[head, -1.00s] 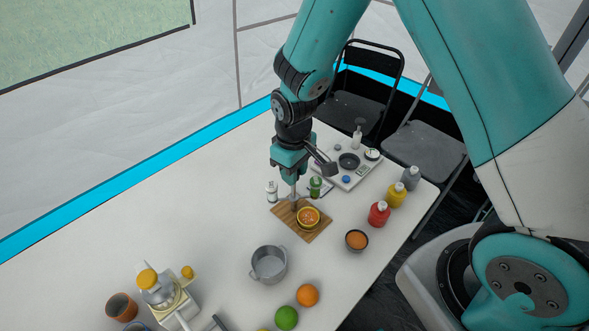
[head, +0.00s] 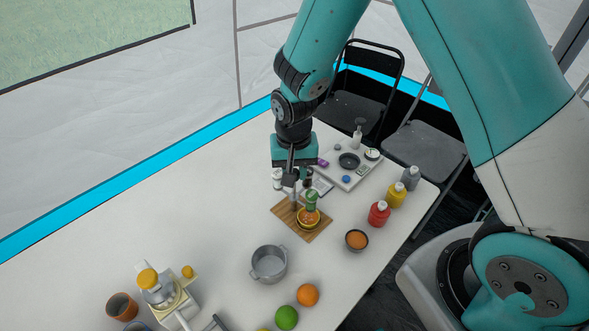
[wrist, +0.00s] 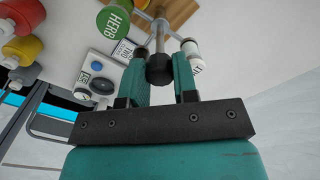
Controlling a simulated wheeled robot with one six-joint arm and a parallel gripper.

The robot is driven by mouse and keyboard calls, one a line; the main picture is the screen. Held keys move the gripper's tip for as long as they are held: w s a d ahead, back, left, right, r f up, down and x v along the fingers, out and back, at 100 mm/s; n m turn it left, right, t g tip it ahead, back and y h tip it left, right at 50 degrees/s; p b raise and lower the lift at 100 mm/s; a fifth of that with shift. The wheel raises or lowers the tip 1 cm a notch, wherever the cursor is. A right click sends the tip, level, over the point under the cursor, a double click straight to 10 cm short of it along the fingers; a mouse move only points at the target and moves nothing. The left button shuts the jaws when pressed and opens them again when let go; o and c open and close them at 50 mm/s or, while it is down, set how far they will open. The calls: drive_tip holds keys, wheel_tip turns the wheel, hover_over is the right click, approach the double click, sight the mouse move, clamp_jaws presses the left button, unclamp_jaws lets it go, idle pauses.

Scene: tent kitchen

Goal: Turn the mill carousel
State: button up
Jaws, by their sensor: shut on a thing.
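The mill carousel's post (head: 295,194) stands beside the wooden board, and its dark knob (wrist: 160,70) is between my fingers in the wrist view. My gripper (head: 291,178) is shut on that knob. The green herb mill (head: 312,202) hangs on the carousel's near right side, over or just in front of the cut orange (head: 309,221) in a bowl; its green cap shows in the wrist view (wrist: 114,20). A white mill (head: 277,180) is at the far left, seen in the wrist view too (wrist: 191,50). A dark mill (head: 307,178) is partly hidden behind.
The wooden board (head: 284,211) lies under the bowl. A grey pot (head: 269,264), a small orange-filled bowl (head: 356,240), a red bottle (head: 379,214) and a yellow bottle (head: 396,195) stand nearby. A white panel (head: 345,181) lies behind. The table's left side is mostly clear.

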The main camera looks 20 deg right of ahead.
drive_tip(key=shift+w+r+m, duration=0.1)
drive_tip(key=shift+w+m, duration=0.1)
drive_tip(key=shift+m, duration=0.3)
drive_tip(key=o, duration=0.9)
drive_tip(key=shift+o, duration=0.2)
drive_tip(key=shift+s, duration=0.1)
wheel_tip(320, 180, up, 17)
drive_tip(key=b, duration=0.1)
drive_tip(key=shift+r, duration=0.2)
